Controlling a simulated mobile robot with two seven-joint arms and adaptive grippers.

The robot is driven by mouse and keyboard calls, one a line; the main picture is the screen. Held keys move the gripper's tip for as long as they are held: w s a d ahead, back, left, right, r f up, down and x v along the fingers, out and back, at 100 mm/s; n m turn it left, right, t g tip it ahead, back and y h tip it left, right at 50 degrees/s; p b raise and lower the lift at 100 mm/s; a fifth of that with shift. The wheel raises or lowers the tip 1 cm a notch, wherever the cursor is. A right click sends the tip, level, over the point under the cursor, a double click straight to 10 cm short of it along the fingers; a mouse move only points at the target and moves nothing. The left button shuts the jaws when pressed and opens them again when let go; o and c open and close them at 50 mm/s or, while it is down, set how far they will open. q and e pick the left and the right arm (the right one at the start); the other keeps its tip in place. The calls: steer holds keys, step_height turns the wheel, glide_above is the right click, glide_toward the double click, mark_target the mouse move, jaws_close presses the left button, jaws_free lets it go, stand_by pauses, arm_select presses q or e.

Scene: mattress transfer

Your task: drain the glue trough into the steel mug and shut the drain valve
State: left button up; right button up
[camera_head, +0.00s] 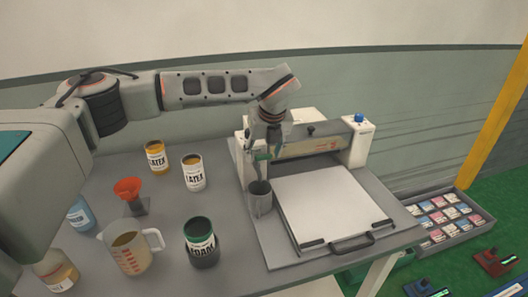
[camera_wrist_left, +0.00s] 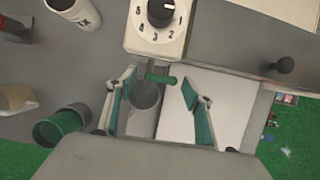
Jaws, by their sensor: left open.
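The glue trough (camera_head: 308,149) is a long beige part between the white end housings of a gluing machine. The steel mug (camera_head: 260,204) stands upright at the machine's left front; it also shows in the left wrist view (camera_wrist_left: 143,108). A green drain valve lever (camera_wrist_left: 160,79) sticks out below the dial housing, above the mug's rim. My left gripper (camera_head: 267,147) is above the mug at the valve, pointing down. In the left wrist view its open fingers (camera_wrist_left: 155,102) stand either side of the lever and mug, with no grip visible. My right gripper is out of view.
A white plate (camera_head: 330,206) with a dark handle lies right of the mug. Left are latex cans (camera_head: 194,173), a dark green can (camera_head: 202,243), a measuring jug (camera_head: 131,250) and an orange funnel (camera_head: 128,190). A numbered dial (camera_wrist_left: 160,14) sits beside the valve.

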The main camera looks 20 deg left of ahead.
arm_select(q)
steer(key=c, duration=1.1)
